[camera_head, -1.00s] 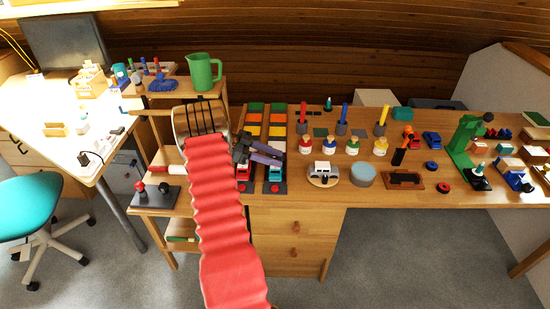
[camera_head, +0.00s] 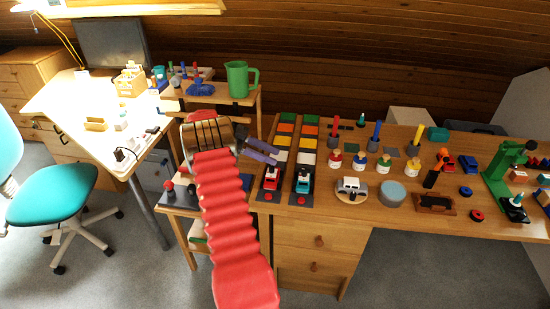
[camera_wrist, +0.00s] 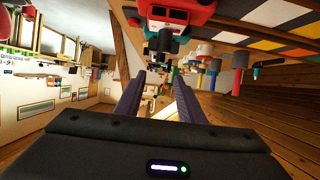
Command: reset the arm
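My arm, in a red ribbed sleeve, rises from the bottom of the head view. My gripper (camera_head: 276,157) is at its upper end, just above and behind the red toy truck (camera_head: 271,177) and the teal toy truck (camera_head: 303,180) on the bench. The two purple-grey fingers stand apart in the wrist view (camera_wrist: 157,86), with nothing held between them. The wrist view is rolled over, with the red truck (camera_wrist: 178,12) and the teal truck (camera_wrist: 164,42) at its top. The gap between gripper and trucks is hard to judge.
The wooden bench (camera_head: 385,222) carries bottles, posts, a white toy car (camera_head: 352,187) and a green press (camera_head: 508,170). A shelf with a green jug (camera_head: 238,80) stands close behind my arm. A desk (camera_head: 75,105) and teal chair (camera_head: 55,192) are at left.

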